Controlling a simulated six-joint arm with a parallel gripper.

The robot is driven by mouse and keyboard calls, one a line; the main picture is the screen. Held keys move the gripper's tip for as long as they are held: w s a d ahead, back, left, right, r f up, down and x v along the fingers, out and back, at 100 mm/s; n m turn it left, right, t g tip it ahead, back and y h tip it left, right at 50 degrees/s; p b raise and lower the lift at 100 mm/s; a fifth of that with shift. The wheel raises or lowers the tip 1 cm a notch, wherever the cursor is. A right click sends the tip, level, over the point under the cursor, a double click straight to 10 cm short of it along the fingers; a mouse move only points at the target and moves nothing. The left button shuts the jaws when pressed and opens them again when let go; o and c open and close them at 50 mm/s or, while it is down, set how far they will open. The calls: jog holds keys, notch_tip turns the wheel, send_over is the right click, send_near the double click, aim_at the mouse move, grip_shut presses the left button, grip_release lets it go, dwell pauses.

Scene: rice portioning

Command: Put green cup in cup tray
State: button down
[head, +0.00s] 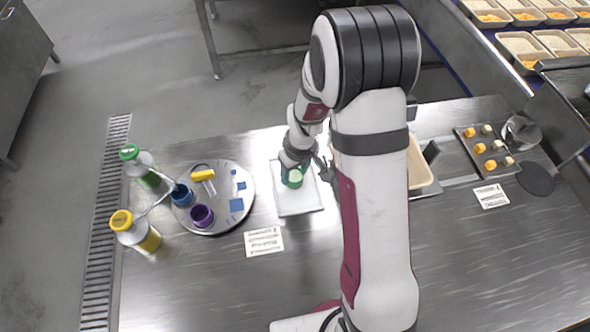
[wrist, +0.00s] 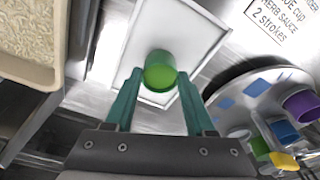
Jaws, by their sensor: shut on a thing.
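The green cup (head: 295,180) is at the white rectangular tray (head: 299,205) near the middle of the table. My gripper (wrist: 159,80) is shut on the cup, with one teal finger on each side. In the wrist view the cup (wrist: 160,68) appears over the white tray (wrist: 192,28), inside its rim. I cannot tell whether its base touches the tray floor. In the head view my wrist hides part of the gripper and the tray's back edge.
A rice container (wrist: 25,45) is on the other side.

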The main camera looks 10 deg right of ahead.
aim_at(299, 180)
jog(key=shift+f, duration=0.1)
jog(key=shift+c, duration=1.2)
grip_release()
notch_tip(299, 180, up, 11)
jog(key=s, duration=0.1)
jog(key=s+a+r+m+g, duration=0.1)
jog(key=s+r+m, duration=0.3)
jog(key=s, duration=0.8)
jog(key=s+a+r+m+y, duration=0.1)
jog(key=s+r+m, duration=0.3)
jog(key=s, duration=0.8)
jog(key=shift+m+g, duration=0.4)
jog(key=shift+m, duration=0.6)
